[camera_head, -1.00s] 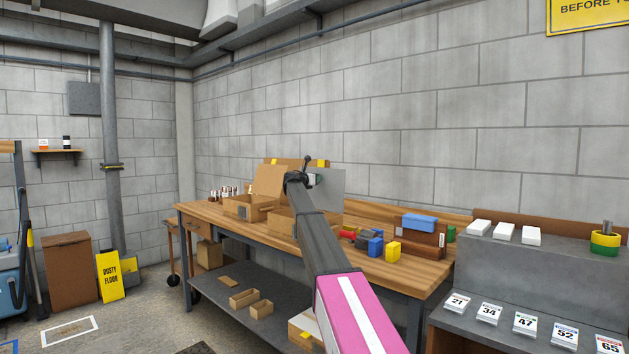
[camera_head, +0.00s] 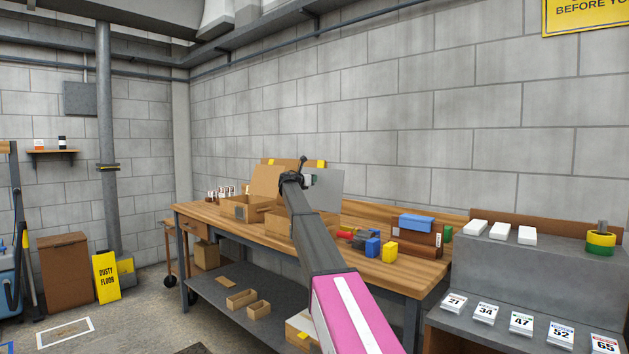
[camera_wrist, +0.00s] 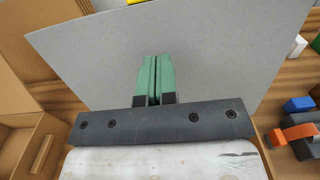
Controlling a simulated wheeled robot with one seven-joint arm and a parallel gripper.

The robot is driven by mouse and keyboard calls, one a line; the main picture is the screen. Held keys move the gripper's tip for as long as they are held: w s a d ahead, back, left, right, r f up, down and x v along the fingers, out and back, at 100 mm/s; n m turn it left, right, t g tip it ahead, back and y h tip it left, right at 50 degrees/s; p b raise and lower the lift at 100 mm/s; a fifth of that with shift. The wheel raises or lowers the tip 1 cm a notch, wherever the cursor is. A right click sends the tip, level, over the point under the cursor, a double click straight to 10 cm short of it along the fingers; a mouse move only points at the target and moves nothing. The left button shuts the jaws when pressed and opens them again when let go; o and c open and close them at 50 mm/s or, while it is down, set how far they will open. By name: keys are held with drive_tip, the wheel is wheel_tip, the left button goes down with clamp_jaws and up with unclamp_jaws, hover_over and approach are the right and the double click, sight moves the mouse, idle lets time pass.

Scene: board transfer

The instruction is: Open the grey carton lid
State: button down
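The grey carton lid (camera_head: 329,187) stands raised at a steep angle above a cardboard carton (camera_head: 279,223) on the wooden workbench. The carton is partly hidden behind my arm. The lid fills much of the wrist view as a flat grey panel (camera_wrist: 215,65). My gripper (camera_wrist: 155,58) has its green fingers together, with only a thin line between them, and they lie in front of the lid's face. I cannot tell whether the fingertips touch it. In the head view my gripper (camera_head: 304,181) is at the lid's left side.
A second carton with a raised brown flap (camera_head: 266,181) stands to the left. A grey stepped stand (camera_head: 545,265) holds white and numbered cards.

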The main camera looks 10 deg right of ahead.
drive_tip(key=v, duration=0.6)
drive_tip(key=shift+a, duration=0.15)
idle(0.3)
drive_tip(key=shift+s, duration=0.1)
